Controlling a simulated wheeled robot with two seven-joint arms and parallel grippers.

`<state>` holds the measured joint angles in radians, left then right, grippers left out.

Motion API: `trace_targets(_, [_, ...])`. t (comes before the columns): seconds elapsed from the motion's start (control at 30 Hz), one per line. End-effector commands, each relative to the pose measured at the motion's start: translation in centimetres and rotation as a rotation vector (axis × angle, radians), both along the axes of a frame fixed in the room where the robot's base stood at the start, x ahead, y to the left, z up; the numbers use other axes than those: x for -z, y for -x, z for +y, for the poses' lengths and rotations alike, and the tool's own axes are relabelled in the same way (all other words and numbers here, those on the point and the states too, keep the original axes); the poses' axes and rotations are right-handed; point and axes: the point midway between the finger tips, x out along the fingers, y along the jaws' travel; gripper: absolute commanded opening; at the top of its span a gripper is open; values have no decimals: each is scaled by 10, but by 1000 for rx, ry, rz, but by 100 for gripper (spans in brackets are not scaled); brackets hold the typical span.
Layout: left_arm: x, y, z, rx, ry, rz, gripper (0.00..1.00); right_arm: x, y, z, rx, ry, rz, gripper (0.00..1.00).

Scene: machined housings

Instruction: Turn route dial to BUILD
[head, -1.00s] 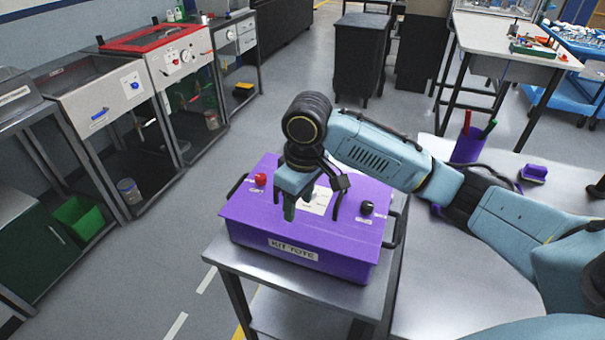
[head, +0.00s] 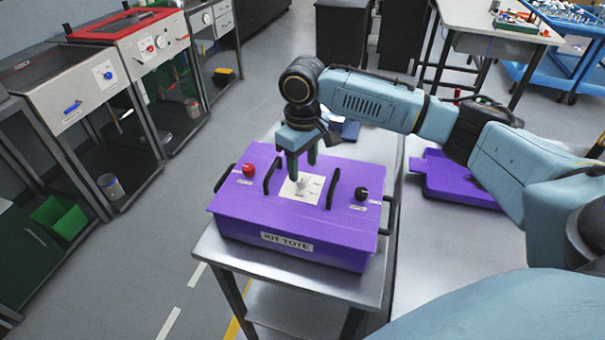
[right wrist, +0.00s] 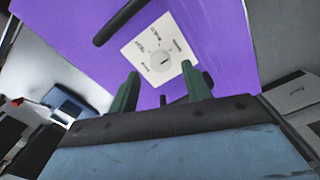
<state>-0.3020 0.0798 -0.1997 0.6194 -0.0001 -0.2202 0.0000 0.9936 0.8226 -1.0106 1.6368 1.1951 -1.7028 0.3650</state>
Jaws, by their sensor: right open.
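The purple kit tote (head: 330,220) sits on a metal table. On its top is a white plate (head: 290,191) with a pale round dial (head: 302,183). In the right wrist view the dial (right wrist: 160,61) has a dark pointer mark, and the printing around it is too small to read surely. My right gripper (head: 302,168) is open and empty, just behind and above the dial in the head view. In the right wrist view its two green fingers (right wrist: 160,74) stand apart, either side of the dial's line, with no clear contact. My left gripper is not in view.
Two black handles (head: 333,188) flank the plate. A red button (head: 249,169) and a black knob (head: 362,193) are on the tote's top. A purple tray (head: 455,178) lies on the table (head: 440,260) at right. Machines line the left wall.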

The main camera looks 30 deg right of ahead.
Motion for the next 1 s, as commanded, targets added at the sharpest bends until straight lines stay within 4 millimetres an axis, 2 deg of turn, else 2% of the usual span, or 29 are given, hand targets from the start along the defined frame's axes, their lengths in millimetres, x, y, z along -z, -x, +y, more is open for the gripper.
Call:
trace_targets(0.1, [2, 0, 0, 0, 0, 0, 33, 19, 1, 0, 0, 1, 2, 48])
trace_targets(0.23, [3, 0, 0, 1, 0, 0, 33, 30, 0, 0, 0, 0, 1, 48])
trace_targets(0.6, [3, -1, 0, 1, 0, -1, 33, 34, 0, 0, -1, 0, -1, 47])
trace_targets(0.93, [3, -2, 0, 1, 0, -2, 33, 34, 0, 0, -1, 0, -1, 4])
trace_targets(1.0, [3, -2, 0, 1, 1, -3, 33, 33, 0, 0, -2, 0, -1, 4])
